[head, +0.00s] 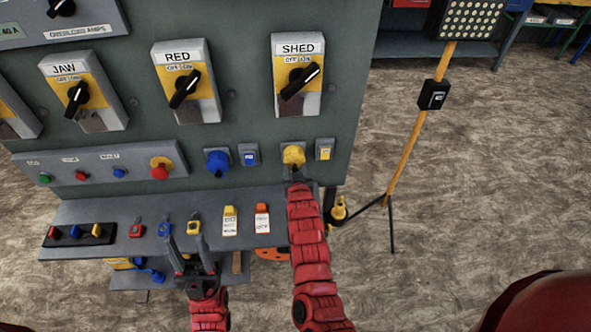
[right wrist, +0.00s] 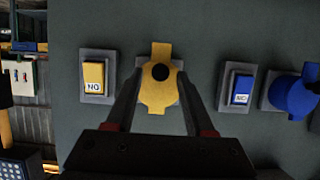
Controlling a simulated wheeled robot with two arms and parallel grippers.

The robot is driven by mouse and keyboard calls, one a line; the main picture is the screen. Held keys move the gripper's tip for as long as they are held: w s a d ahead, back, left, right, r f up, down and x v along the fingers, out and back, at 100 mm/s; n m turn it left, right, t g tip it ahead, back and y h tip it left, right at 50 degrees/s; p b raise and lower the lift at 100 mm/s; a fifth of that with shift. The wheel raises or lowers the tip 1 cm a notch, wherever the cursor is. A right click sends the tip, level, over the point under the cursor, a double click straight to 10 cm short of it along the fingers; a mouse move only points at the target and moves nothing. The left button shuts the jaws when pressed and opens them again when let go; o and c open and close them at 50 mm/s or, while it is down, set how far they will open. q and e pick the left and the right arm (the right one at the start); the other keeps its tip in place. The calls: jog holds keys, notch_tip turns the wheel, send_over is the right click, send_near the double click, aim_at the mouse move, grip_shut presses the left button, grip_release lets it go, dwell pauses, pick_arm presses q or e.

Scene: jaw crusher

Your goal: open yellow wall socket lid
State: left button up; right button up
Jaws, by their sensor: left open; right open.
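The yellow wall socket (head: 293,155) sits at the lower right of the grey panel. In the right wrist view its yellow lid (right wrist: 157,95) faces me, with a dark round spot near its middle and tabs above and below. I cannot tell for sure whether the lid is closed. My right gripper (right wrist: 158,85) is open, one finger on each side of the lid in that view; contact cannot be told. In the head view my right arm hides most of the right gripper (head: 296,178). My left gripper (head: 187,245) is open and empty by the shelf's front edge.
A blue socket (head: 217,162) and small blue (head: 249,155) and yellow (head: 325,149) switches flank the yellow socket. The SHED rotary switch (head: 299,78) is above. A shelf (head: 120,210) holding small items juts out below. A yellow lamp stand (head: 408,140) stands to the right.

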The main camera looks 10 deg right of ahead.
grip_shut()
dwell(1.4)
